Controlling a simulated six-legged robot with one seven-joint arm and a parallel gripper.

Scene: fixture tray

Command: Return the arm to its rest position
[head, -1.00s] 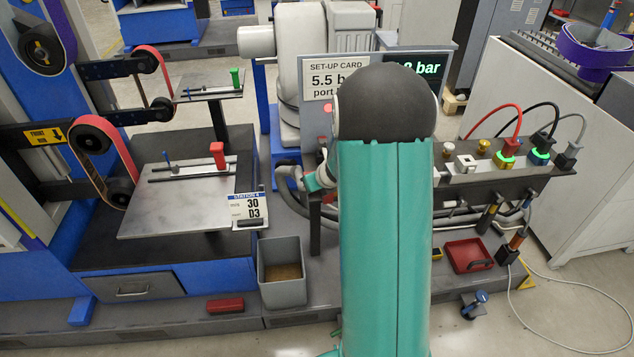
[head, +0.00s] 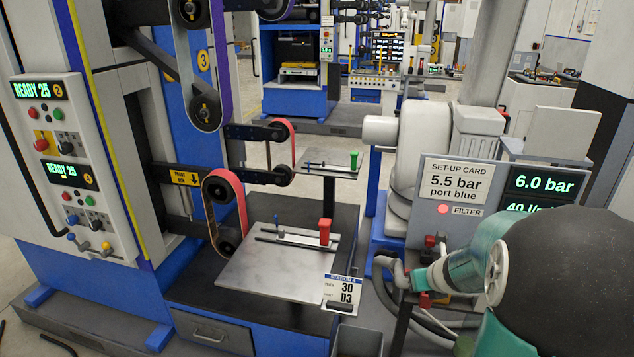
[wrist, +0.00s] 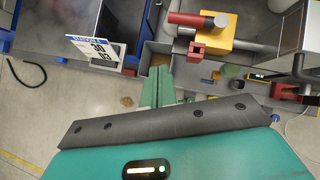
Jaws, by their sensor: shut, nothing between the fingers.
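My gripper shows in the wrist view as two green fingers (wrist: 158,84) side by side, shut and empty. They point toward a grey bin (wrist: 147,62) below, apparently without touching anything. The dark mount and green body of my gripper fill the lower part of that view. In the head view my arm stands at the lower right, its big black joint and teal links in front of the set-up panel. My gripper's fingertips cannot be made out in the head view.
A metal plate (head: 262,278) with a red clamp (head: 325,231) and a station card (head: 340,292) lies left of my arm. The set-up card (head: 456,187) and 6.0 bar display (head: 541,184) stand behind it. A yellow block (wrist: 228,32) shows in the wrist view.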

